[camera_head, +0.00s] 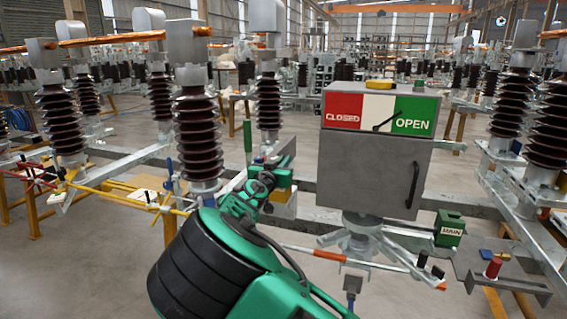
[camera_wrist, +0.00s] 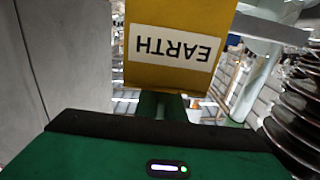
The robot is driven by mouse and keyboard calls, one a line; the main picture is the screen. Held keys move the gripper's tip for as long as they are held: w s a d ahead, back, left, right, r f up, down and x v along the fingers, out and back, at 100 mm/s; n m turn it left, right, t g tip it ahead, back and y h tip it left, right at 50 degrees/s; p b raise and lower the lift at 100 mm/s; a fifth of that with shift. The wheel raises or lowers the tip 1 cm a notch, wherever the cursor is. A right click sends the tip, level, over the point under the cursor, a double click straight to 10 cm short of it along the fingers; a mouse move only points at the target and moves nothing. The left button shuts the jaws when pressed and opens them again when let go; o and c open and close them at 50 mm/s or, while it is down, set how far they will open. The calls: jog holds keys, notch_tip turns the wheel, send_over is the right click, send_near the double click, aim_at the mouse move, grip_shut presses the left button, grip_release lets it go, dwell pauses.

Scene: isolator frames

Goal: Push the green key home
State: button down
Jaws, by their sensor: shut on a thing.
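The yellow box marked EARTH (camera_wrist: 172,45) fills the top middle of the wrist view, its label upside down. A dark green piece (camera_wrist: 166,106), which I take for the green key, stands between my gripper and the face of this box. My gripper (camera_head: 281,178) is shut on it, close against the yellow box (camera_head: 284,208), which is partly hidden behind my arm in the head view. How deep the key sits in the box cannot be told. A green box marked MAIN (camera_head: 449,229) stands to the right.
A grey cabinet (camera_head: 369,171) with a CLOSED/OPEN plate and a black handle stands right of my gripper. Brown ribbed insulators (camera_head: 196,138) stand to the left, and one (camera_wrist: 297,115) shows right in the wrist view. A bench end at right bears a red cylinder (camera_head: 494,267).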

dwell(0.4)
jog(key=c, duration=1.8)
grip_release()
jog(key=shift+o, duration=0.2)
jog(key=v, duration=1)
jog(key=shift+s, duration=0.35)
jog(key=shift+a, duration=0.1)
